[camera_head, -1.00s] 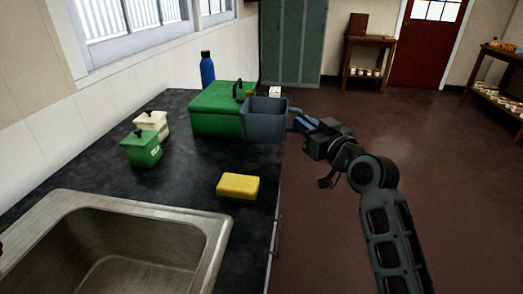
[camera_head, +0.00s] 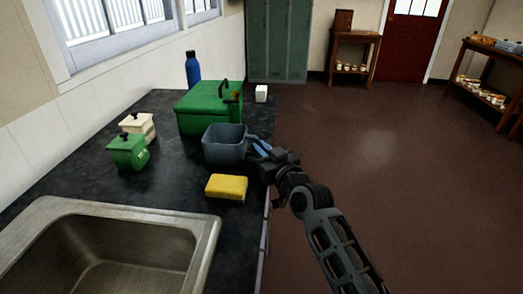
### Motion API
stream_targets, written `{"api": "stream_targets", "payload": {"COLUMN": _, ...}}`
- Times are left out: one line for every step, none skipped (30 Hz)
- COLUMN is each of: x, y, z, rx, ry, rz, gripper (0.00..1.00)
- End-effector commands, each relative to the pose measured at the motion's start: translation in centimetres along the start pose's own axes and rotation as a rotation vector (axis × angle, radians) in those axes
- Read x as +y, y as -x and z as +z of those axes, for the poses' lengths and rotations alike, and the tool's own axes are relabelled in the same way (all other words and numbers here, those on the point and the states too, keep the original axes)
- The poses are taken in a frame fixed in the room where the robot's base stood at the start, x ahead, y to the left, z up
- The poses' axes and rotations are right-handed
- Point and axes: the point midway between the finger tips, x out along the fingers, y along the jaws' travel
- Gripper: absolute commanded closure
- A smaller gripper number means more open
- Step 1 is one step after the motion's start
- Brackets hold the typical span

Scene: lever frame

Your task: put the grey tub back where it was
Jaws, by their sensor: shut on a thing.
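The grey tub (camera_head: 224,146) is an open-topped, blue-grey square container. It is upright over the dark counter, in front of the green box and just behind the yellow sponge. My gripper (camera_head: 256,147) comes from the right and is shut on the tub's right side. The fingertips are small and partly hidden against the tub. I cannot tell whether the tub's base touches the counter.
A green box (camera_head: 202,108) with a handle stands behind the tub. A yellow sponge (camera_head: 226,187) lies in front. A green canister (camera_head: 127,153), a cream canister (camera_head: 139,126) and a blue bottle (camera_head: 193,68) stand left and behind. The sink (camera_head: 105,250) is at front left.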

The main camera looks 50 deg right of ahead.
Motion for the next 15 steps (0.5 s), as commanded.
{"api": "stream_targets", "payload": {"x": 0.01, "y": -0.01, "z": -0.09, "rx": 0.001, "ry": 0.0, "rz": 0.0, "gripper": 1.0}}
{"api": "stream_targets", "payload": {"x": 0.01, "y": -0.01, "z": -0.09, "rx": 0.001, "ry": 0.0, "rz": 0.0, "gripper": 1.0}}
{"api": "stream_targets", "payload": {"x": 0.01, "y": -0.01, "z": -0.07, "rx": 0.001, "ry": 0.0, "rz": 0.0, "gripper": 1.0}}
{"api": "stream_targets", "payload": {"x": 0.01, "y": -0.01, "z": -0.01, "rx": 0.001, "ry": 0.0, "rz": 0.0, "gripper": 1.0}}
{"api": "stream_targets", "payload": {"x": 0.02, "y": -0.01, "z": 0.09, "rx": 0.001, "ry": 0.0, "rz": 0.0, "gripper": 1.0}}
{"api": "stream_targets", "payload": {"x": 0.02, "y": -0.01, "z": 0.23, "rx": 0.001, "ry": 0.0, "rz": 0.0, "gripper": 1.0}}
{"api": "stream_targets", "payload": {"x": 0.02, "y": -0.01, "z": 0.31, "rx": 0.001, "ry": 0.0, "rz": 0.0, "gripper": 1.0}}
{"api": "stream_targets", "payload": {"x": 0.02, "y": 0.0, "z": 0.24, "rx": 0.0, "ry": 0.0, "rz": 0.0, "gripper": 0.85}}
{"api": "stream_targets", "payload": {"x": 0.01, "y": 0.0, "z": 0.18, "rx": 0.0, "ry": 0.0, "rz": 0.0, "gripper": 0.82}}
{"api": "stream_targets", "payload": {"x": 0.01, "y": 0.0, "z": 0.18, "rx": 0.0, "ry": 0.0, "rz": 0.0, "gripper": 0.79}}
{"api": "stream_targets", "payload": {"x": 0.01, "y": 0.0, "z": 0.18, "rx": 0.0, "ry": 0.0, "rz": 0.0, "gripper": 0.76}}
{"api": "stream_targets", "payload": {"x": 0.02, "y": 0.0, "z": 0.18, "rx": 0.0, "ry": 0.0, "rz": 0.0, "gripper": 0.72}}
{"api": "stream_targets", "payload": {"x": 0.02, "y": 0.0, "z": 0.18, "rx": 0.0, "ry": 0.0, "rz": 0.0, "gripper": 0.69}}
{"api": "stream_targets", "payload": {"x": 0.02, "y": -0.01, "z": 0.18, "rx": 0.0, "ry": 0.0, "rz": 0.0, "gripper": 0.66}}
{"api": "stream_targets", "payload": {"x": 0.01, "y": 0.0, "z": 0.17, "rx": 0.0, "ry": 0.0, "rz": 0.0, "gripper": 0.62}}
